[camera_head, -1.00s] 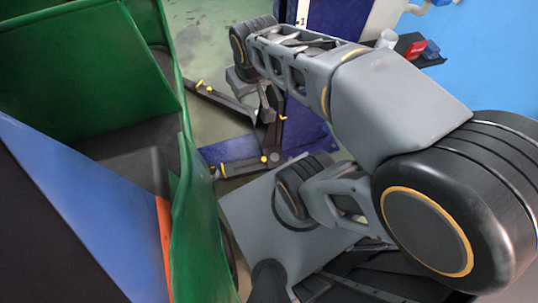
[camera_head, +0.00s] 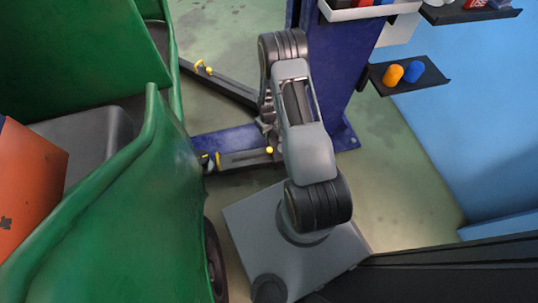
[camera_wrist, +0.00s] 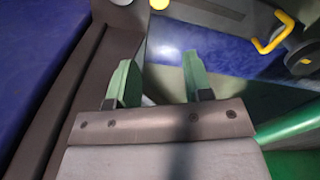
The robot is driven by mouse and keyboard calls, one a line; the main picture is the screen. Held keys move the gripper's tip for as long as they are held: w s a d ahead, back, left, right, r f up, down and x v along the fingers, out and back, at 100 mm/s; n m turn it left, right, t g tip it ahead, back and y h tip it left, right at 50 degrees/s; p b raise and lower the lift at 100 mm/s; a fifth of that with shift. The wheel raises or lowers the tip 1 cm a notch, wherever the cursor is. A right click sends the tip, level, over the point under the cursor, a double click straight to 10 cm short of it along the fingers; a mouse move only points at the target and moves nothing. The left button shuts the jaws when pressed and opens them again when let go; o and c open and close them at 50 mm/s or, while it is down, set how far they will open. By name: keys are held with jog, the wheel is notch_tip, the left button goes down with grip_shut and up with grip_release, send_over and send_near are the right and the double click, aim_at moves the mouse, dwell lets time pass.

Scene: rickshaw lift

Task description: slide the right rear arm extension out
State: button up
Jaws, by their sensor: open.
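Two dark lift arms reach out from the foot of a blue post. I cannot tell which one holds the right rear extension. My gripper shows in the wrist view (camera_wrist: 158,68) with two green fingers apart and nothing between them. A dark bar (camera_wrist: 88,75) runs just left of the fingers. A yellow hooked handle (camera_wrist: 274,34) is at the upper right. In the head view my arm hides most of the gripper.
The blue post (camera_head: 332,75) stands behind my arm, with a shelf (camera_head: 425,81) holding orange and blue items to its right. The green rickshaw (camera_head: 120,215) fills the left, close to my base. Open floor (camera_head: 405,190) lies right of the post.

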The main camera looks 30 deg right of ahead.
aim_at(269, 149)
jog(key=f+b, duration=0.2)
jog(key=f, duration=0.3)
jog(key=f+b, duration=0.2)
jog(key=f, duration=0.4)
jog(key=f+b, duration=0.2)
jog(key=f, duration=0.4)
jog(key=shift+s, duration=0.35)
jog(key=shift+r, duration=0.1)
grip_shut()
